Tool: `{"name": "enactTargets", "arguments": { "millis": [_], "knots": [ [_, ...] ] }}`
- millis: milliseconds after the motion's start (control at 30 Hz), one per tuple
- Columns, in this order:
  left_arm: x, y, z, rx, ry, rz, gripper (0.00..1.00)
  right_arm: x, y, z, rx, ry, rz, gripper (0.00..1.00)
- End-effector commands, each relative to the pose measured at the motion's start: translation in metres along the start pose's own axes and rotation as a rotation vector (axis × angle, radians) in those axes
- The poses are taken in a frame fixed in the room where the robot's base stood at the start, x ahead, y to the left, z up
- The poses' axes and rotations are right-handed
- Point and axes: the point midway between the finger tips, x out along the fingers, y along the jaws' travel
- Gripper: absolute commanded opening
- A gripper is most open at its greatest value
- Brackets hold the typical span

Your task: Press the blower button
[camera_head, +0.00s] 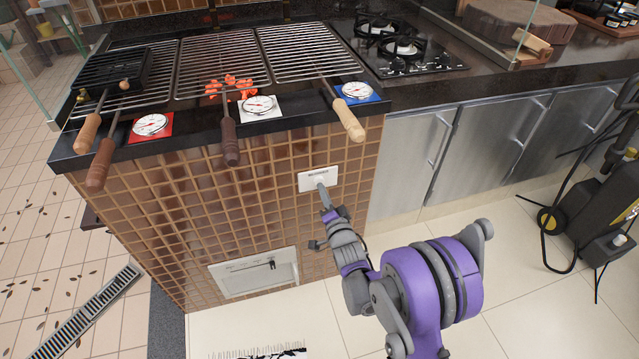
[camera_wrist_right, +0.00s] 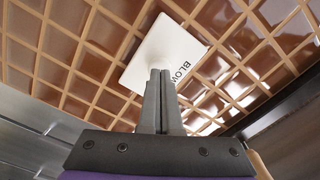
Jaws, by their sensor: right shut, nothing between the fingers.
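The blower button's white plate (camera_head: 310,178) is on the tiled front of the grill counter, below the countertop edge. In the right wrist view the plate (camera_wrist_right: 150,55) shows part of its lettering, "BLOW". My right gripper (camera_head: 322,188) is shut and empty, and its fingertips are in front of the plate, over its lower middle. In the right wrist view the shut fingers (camera_wrist_right: 158,75) cover the middle of the plate, so the button itself is hidden. I cannot tell whether the tips touch it. My left gripper is not in view.
Above are grill grates (camera_head: 215,60) with wooden-handled tools sticking out over the edge, and dials on red, white and blue (camera_head: 357,92) plates. A white hatch (camera_head: 254,274) is low on the tiled wall. Steel cabinet doors (camera_head: 415,155) stand to the right. The floor at right is partly clear.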

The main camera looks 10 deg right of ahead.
Motion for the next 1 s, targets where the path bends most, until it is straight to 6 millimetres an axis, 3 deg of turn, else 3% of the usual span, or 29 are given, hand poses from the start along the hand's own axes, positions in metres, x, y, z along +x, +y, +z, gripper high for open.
{"name": "enactTargets", "arguments": {
  "millis": [1000],
  "knots": [
    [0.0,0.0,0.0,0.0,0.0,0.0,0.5,0.011,0.0,0.0,0.0,0.0,0.0,0.0]
  ]
}}
